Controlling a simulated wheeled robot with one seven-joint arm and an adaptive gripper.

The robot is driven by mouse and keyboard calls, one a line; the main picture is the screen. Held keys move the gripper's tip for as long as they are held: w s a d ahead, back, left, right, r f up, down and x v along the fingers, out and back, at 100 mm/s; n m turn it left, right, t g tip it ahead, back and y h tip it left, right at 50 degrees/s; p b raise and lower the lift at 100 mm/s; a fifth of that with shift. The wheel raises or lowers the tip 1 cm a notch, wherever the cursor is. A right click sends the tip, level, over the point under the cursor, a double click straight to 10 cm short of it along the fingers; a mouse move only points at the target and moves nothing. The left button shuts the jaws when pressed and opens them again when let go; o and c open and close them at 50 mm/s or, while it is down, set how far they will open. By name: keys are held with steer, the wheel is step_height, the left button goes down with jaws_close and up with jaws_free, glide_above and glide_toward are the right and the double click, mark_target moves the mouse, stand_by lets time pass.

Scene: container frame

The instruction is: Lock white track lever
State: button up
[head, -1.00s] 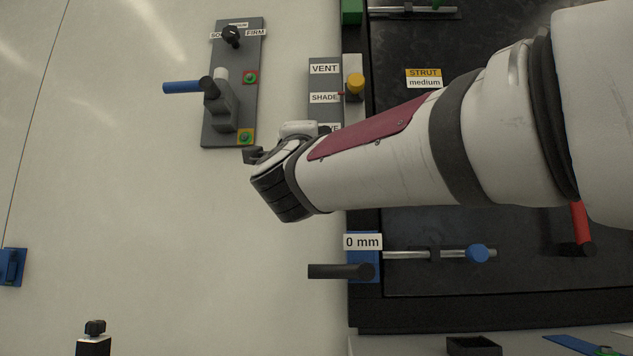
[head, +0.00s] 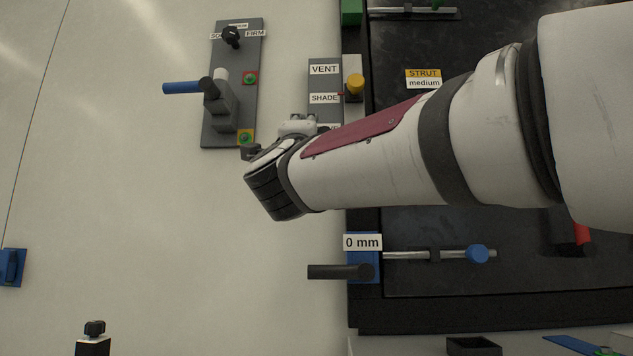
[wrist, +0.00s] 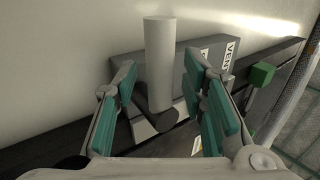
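A white upright cylindrical lever (wrist: 160,62) stands on a dark base beside the grey VENT panel in the wrist view. My gripper (wrist: 158,82) is open, with teal pads on both sides of the lever. Gaps show between the lever and the pads, and no grip is visible. In the head view the lever and my fingertips are hidden by my arm. The grey VENT and SHADE panel (head: 324,75) is partly visible above my wrist there; its lower label is covered.
A grey panel with a blue-tipped lever (head: 182,87) stands left of my wrist. A yellow knob (head: 355,84) is just above my arm. A black handle (head: 340,272) on the 0 mm block lies below. A green block (wrist: 261,75) is right of my fingers.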

steer(key=shift+s, duration=0.1)
steer(key=v, duration=1.2)
